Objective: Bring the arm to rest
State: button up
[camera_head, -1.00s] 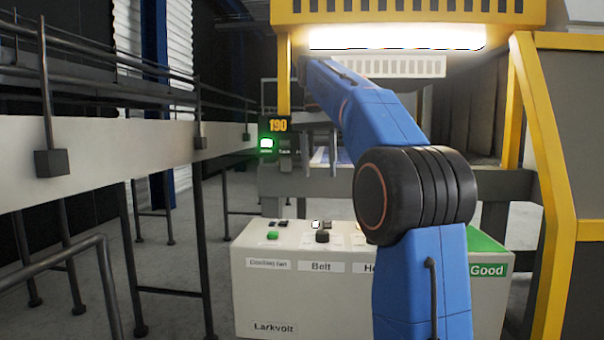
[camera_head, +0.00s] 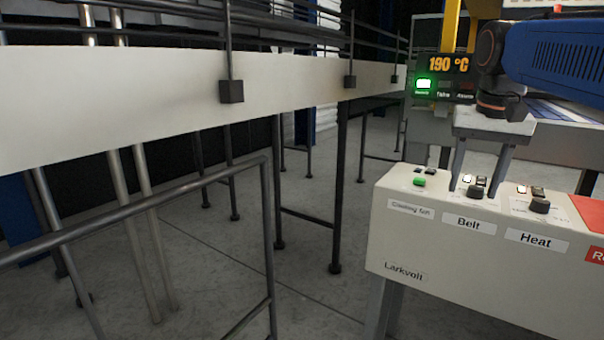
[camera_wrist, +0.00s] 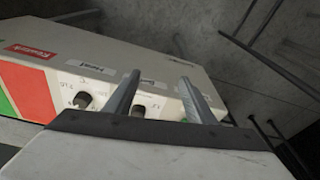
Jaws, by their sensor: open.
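My gripper (camera_head: 476,168) points down over the control box (camera_head: 400,240), in front of its Belt knob area. Its two grey fingers are apart with nothing between them. In the wrist view the open fingers (camera_wrist: 158,100) stand over the panel, with knobs behind and between them. I cannot tell whether the fingertips touch the panel. My blue arm comes in from the right edge in the head view.
The control box has a green button (camera_head: 419,182), a Belt knob (camera_head: 475,192) and a Heat knob (camera_head: 540,205). A display (camera_head: 446,66) reads 190 °C. A white conveyor side (camera_head: 120,95) and dark railing (camera_head: 150,205) fill the left. Open floor lies between.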

jog(key=s+a+f+n+t, duration=0.1)
jog(key=s+a+f+n, duration=0.1)
jog(key=s+f, duration=0.7)
jog(key=s+a+f+n+t, duration=0.1)
jog(key=s+a+f+n, duration=0.2)
jog(key=s+f, duration=0.6)
notch_tip(320, 180, down, 8)
jog(key=shift+a+r+t+y, duration=0.1)
jog(key=shift+a+t+y, duration=0.2)
jog(key=shift+a+t, duration=0.15)
